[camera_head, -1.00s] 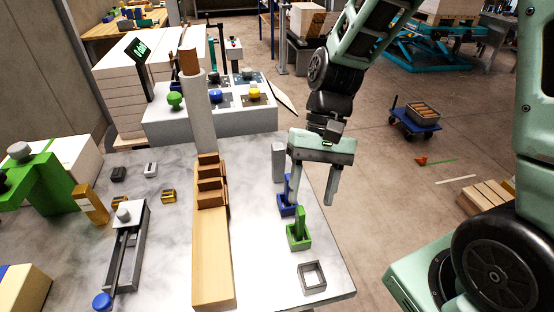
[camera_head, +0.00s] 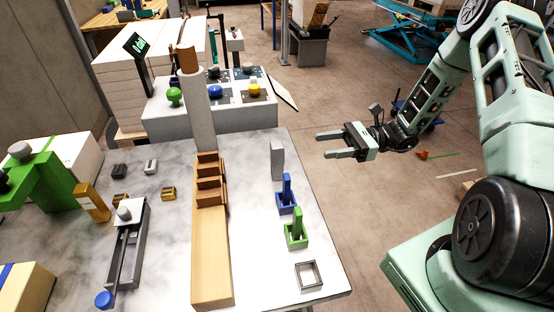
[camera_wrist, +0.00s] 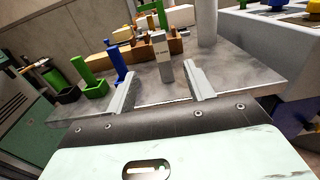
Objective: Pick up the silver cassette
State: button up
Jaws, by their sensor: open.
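An upright grey block (camera_head: 277,161) stands near the table's right edge. It also shows in the wrist view (camera_wrist: 162,57), with small lettering on its face, beyond the gap between my fingers. A small silver-grey piece (camera_head: 151,167) lies farther left on the table, beside a black one (camera_head: 119,171). I cannot tell for certain which is the silver cassette. My gripper (camera_head: 329,145) is open and empty, held level to the right of the table with its fingers pointing left towards the upright block. It shows open in the wrist view (camera_wrist: 161,75) and touches nothing.
Blue (camera_head: 286,196) and green (camera_head: 296,232) uprights in holders and an empty grey frame (camera_head: 308,275) line the table's right side. A wooden rack (camera_head: 212,250) and white post (camera_head: 200,115) stand mid-table. A button console (camera_head: 210,122) stands behind.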

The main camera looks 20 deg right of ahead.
jog(key=p, duration=0.3)
send_near(271, 154)
jog(key=x, duration=0.4)
jog(key=shift+a+r, duration=0.2)
jog(key=shift+r, duration=0.15)
jog(key=shift+f+p+x, duration=0.15)
jog(key=shift+p+x, duration=0.3)
jog(key=shift+x, duration=1.05)
jog(key=shift+f+p+x, duration=0.2)
jog(key=shift+p+x, duration=0.2)
jog(key=shift+x, duration=1.05)
jog(key=shift+c, duration=0.3)
grip_shut()
jog(key=shift+r, duration=0.1)
